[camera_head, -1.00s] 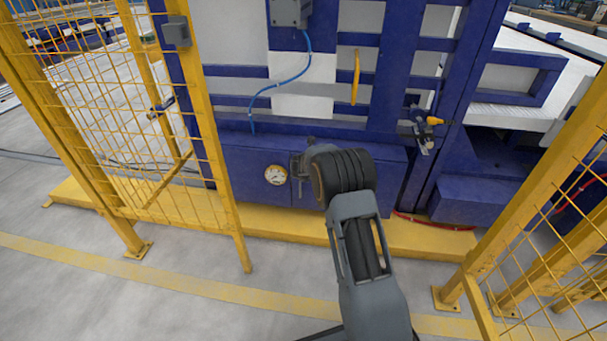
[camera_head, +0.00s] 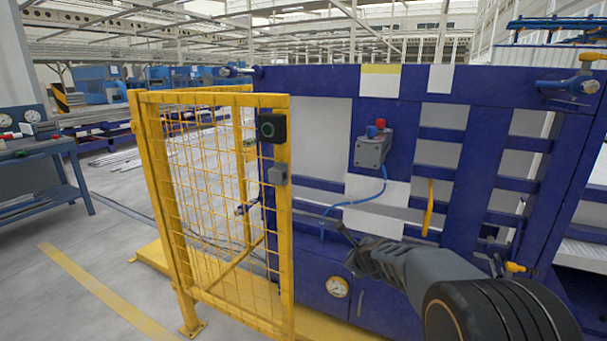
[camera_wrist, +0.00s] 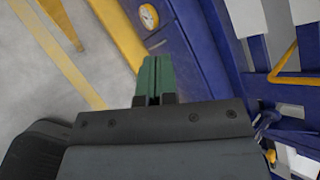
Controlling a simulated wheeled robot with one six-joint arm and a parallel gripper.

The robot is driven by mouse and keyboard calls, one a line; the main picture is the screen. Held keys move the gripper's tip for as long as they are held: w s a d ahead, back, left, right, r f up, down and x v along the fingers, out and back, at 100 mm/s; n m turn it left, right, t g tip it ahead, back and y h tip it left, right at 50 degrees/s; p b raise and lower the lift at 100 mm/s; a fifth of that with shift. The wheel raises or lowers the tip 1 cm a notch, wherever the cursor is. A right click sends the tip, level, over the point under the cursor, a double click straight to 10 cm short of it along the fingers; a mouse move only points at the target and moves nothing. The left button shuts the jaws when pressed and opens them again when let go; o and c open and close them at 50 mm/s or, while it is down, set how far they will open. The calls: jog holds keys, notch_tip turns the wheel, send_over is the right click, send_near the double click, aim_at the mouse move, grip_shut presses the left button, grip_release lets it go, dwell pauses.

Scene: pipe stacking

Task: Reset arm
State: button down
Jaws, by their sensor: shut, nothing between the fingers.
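My gripper (camera_head: 343,230) is at the end of my dark grey arm, in front of the blue machine (camera_head: 385,105) in the head view. In the wrist view, its two green fingers (camera_wrist: 154,78) lie together with nothing between them. The gripper is small in the head view and its fingertips are hard to make out there. No pipe is in or touching the gripper.
A yellow mesh gate (camera_head: 215,215) stands at left of the machine. A grey control box (camera_head: 373,150) with a red and a blue button hangs on the machine, near a yellow handle (camera_head: 429,208) and a gauge (camera_head: 336,287). A workbench (camera_head: 45,170) stands far left over clear floor.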

jog(key=s+a+r+n+g+y+p, duration=0.25)
jog(key=s+r+n+p, duration=0.35)
jog(key=s+r+n, duration=0.5)
jog(key=s+d+r+n+g+h+p, duration=0.1)
jog(key=s+r+n+g+h+p, duration=0.1)
jog(key=s+r+n+p, duration=0.4)
jog(key=s+d+r+n+g+h+p, duration=0.1)
jog(key=s+r+n+p, duration=0.5)
jog(key=s, duration=0.7)
jog(key=shift+d+r+n+g+h+p, duration=0.3)
jog(key=shift+d+n+g+p, duration=0.45)
jog(key=shift+n, duration=0.65)
